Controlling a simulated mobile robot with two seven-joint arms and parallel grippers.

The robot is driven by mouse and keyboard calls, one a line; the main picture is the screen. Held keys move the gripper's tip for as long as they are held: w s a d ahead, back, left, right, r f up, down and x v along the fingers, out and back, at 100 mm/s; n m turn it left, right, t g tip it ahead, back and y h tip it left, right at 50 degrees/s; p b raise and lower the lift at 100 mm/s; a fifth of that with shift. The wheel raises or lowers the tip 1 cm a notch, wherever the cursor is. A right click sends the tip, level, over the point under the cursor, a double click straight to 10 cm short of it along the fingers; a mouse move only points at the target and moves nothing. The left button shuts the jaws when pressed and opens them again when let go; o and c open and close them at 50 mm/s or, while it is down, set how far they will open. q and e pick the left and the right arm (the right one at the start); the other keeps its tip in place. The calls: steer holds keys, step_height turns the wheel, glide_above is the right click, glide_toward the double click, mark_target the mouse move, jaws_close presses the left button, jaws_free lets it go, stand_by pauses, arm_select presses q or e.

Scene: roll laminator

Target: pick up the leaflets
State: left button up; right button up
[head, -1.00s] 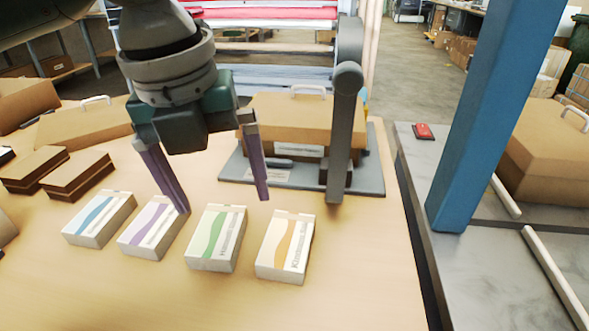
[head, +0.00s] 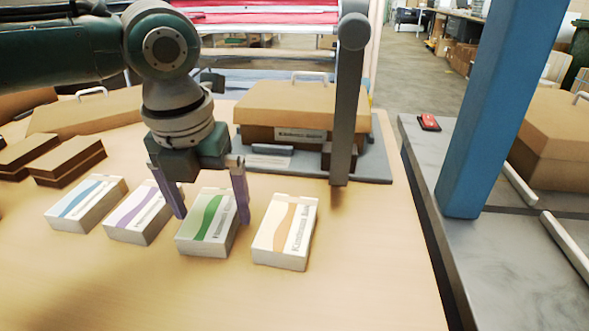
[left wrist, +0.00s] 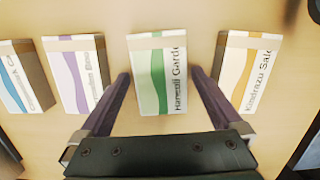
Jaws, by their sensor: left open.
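Several white leaflet stacks lie in a row on the wooden table: one with a blue wave (head: 87,203), one with a purple wave (head: 140,217), one with a green wave (head: 207,226) and one with an orange wave (head: 286,231). My left gripper (head: 212,218) is open, pointing down, with its fingers on either side of the green stack. In the left wrist view the green stack (left wrist: 158,75) lies between and ahead of the open fingers (left wrist: 158,82), apart from both. My right gripper is not in view.
A brown box with a white handle (head: 300,105) sits on a grey machine base (head: 362,165) behind the row. A grey upright post (head: 345,110) stands near it. Brown boxes (head: 68,165) lie at the left. The table front is clear.

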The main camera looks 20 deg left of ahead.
arm_select(q)
steer(key=shift+c, duration=0.4)
steer(key=c, duration=1.2)
steer(key=shift+c, duration=0.4)
steer(key=shift+r, duration=0.1)
